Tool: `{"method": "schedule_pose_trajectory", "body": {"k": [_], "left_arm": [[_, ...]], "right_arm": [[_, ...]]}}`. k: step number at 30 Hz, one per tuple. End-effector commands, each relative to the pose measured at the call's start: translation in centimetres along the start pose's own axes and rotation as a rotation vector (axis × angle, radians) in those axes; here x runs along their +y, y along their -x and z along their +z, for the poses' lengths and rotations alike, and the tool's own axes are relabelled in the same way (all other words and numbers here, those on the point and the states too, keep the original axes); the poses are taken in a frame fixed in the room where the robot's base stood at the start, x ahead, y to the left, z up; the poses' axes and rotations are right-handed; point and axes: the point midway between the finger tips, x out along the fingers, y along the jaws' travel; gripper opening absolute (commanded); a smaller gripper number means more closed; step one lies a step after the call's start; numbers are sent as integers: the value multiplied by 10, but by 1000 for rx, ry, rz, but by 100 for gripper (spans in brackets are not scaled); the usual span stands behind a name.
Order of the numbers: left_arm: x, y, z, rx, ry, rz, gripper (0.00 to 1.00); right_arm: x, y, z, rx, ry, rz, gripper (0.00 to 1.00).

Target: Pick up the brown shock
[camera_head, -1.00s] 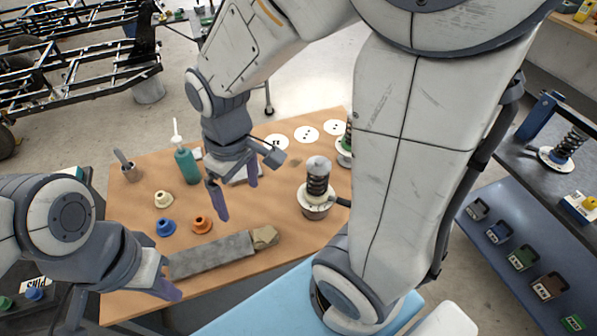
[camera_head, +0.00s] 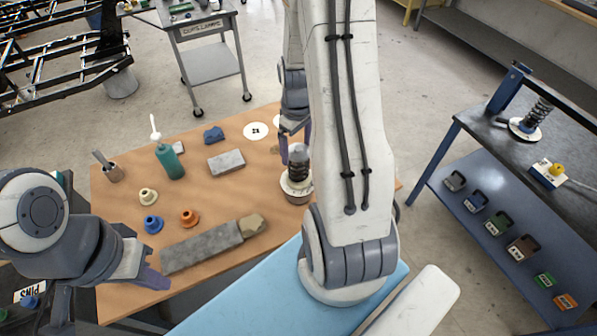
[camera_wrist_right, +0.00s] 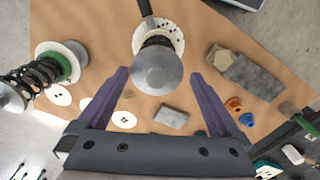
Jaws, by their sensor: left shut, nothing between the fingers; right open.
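A shock (camera_head: 298,177) with a dark spring, a grey cap and a white flange stands upright on the wooden table. It also shows from above in the right wrist view (camera_wrist_right: 158,68). No clearly brown mark shows on it. My right gripper (camera_head: 295,138) is open above it; in the right wrist view its fingers (camera_wrist_right: 159,76) lie either side of the cap, and I see no grip on it. A second shock (camera_wrist_right: 35,78) with a green ring is at the left there, hidden by my arm in the head view. My left gripper (camera_head: 152,278) is shut and empty at the table's front left.
A long grey block (camera_head: 200,246), blue (camera_head: 152,224) and orange (camera_head: 189,217) bushings, a grey brick (camera_head: 226,162) and a green bottle (camera_head: 169,162) are on the table. Another shock (camera_head: 530,120) stands on the right bench, above a shelf of coloured tags (camera_head: 500,225).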

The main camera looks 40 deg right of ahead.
Motion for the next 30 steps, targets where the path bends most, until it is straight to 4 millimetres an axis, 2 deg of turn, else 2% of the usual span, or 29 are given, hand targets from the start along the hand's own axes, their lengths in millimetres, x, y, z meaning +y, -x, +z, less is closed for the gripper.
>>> {"method": "schedule_pose_trajectory", "body": {"k": [7, 12, 21, 23, 24, 29, 30], "left_arm": [[1, 17, -1, 0, -3, 0, 0], [2, 21, -1, 0, -4, 0, 0], [2, 20, -1, 0, -4, 0, 0], [2, 20, -1, 0, -4, 0, 0], [2, 20, -1, 0, -4, 0, 0], [2, 20, -1, 0, -4, 0, 0], [2, 20, -1, 0, -4, 0, 0]], "right_arm": [[3, -25, 4, -6, -1, -5, 100], [4, -46, 4, -4, 0, -3, 100], [4, -51, 3, 0, 0, 0, 100], [4, -51, 3, 0, 0, 0, 81], [4, -51, 3, 0, 0, 0, 66], [4, -51, 3, -1, 0, -1, 4], [4, -50, 3, -1, 0, -1, 0]]}}
